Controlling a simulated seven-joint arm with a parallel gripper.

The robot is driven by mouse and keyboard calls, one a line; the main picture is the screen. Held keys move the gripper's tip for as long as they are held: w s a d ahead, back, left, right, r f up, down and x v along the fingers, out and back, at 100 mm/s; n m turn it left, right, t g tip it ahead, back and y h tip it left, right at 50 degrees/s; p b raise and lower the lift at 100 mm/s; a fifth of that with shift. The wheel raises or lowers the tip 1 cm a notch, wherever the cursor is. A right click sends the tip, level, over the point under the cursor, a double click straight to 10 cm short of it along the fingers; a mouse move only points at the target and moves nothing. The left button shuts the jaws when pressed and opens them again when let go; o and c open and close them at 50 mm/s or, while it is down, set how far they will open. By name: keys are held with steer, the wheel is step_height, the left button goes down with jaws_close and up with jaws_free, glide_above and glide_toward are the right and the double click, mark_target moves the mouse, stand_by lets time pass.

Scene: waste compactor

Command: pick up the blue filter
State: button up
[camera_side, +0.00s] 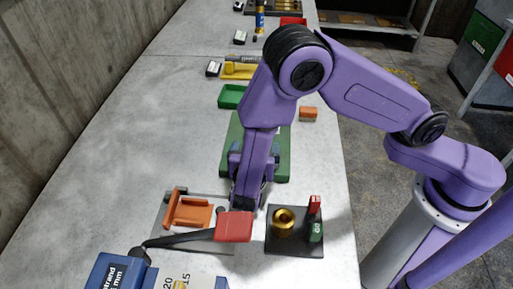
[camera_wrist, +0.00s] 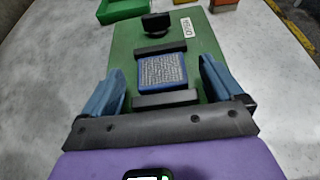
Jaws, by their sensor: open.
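The blue filter (camera_wrist: 162,72) is a small rectangular block with a grey, text-like patterned face. In the wrist view it sits between two black bars on a green board (camera_wrist: 125,45). My gripper (camera_wrist: 160,68) is open, with one blue-grey finger to the left of the filter and one to the right, and visible gaps on both sides. It appears to be above the board; the exact height is unclear. In the side view my arm covers the middle of the green board (camera_side: 284,155), and the filter is hidden there.
A black knob (camera_wrist: 156,23) stands on the board beyond the filter. A green tray (camera_side: 231,97) and an orange block (camera_side: 308,114) lie farther back. Nearer the side camera are a red-ended lever (camera_side: 234,227) and a dark plate (camera_side: 287,247) with a brass ring (camera_side: 283,219).

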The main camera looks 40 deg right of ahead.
steer(key=shift+x, duration=1.55)
steer(key=c, duration=1.1)
steer(key=shift+r, duration=0.15)
